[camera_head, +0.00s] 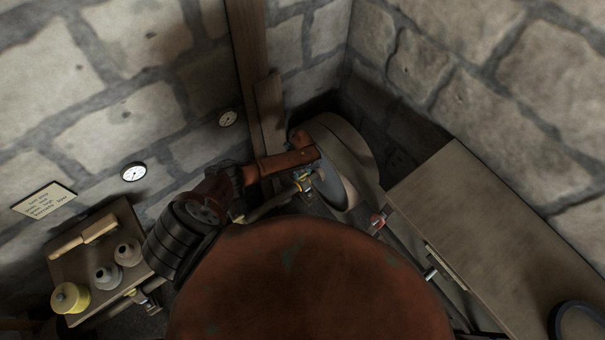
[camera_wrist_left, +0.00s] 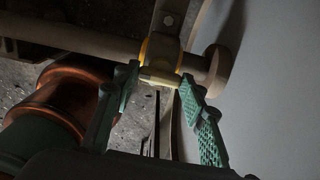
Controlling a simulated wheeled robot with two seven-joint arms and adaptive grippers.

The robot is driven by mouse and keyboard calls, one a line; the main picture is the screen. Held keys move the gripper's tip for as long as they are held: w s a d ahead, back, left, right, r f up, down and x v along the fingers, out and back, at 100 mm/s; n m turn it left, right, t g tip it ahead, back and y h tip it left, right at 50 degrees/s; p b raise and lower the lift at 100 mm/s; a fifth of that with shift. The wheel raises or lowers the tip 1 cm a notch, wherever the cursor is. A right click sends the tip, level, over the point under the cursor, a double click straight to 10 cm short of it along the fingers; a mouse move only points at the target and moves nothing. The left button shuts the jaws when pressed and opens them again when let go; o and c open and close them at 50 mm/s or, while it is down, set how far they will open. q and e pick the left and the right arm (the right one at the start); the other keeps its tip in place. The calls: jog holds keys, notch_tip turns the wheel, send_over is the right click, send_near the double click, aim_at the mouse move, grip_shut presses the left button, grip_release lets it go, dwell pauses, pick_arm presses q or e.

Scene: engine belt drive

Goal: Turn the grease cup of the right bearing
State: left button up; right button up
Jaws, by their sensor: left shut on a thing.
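The right bearing (camera_wrist_left: 172,22) is a pale block with yellow edging around a horizontal shaft, close to a large grey wheel. In the head view, a small yellowish part of this bearing (camera_head: 304,184) shows beside the wheel. My left gripper (camera_wrist_left: 160,73) has its two green, ribbed fingers on either side of a pale yellow part at the bearing, which I take for the grease cup (camera_wrist_left: 158,77). It is shut on it. In the head view, my left gripper (camera_head: 305,174) reaches the bearing from the left. The fingers partly cover the cup, so its turn angle cannot be told. My right gripper is not in view.
The grey wheel (camera_head: 337,181) stands close to the right of the gripper. The shaft (camera_head: 272,204) runs left from the bearing. A wooden bench (camera_head: 480,215) is at right. A small table (camera_head: 88,262) with bottles is at left. Stone walls close off the back.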

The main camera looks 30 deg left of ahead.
aim_at(302, 175)
pick_arm(q)
jog(key=o, duration=1.2)
jog(key=shift+c, duration=0.2)
jog(key=shift+r, duration=0.1)
notch_tip(302, 175, up, 12)
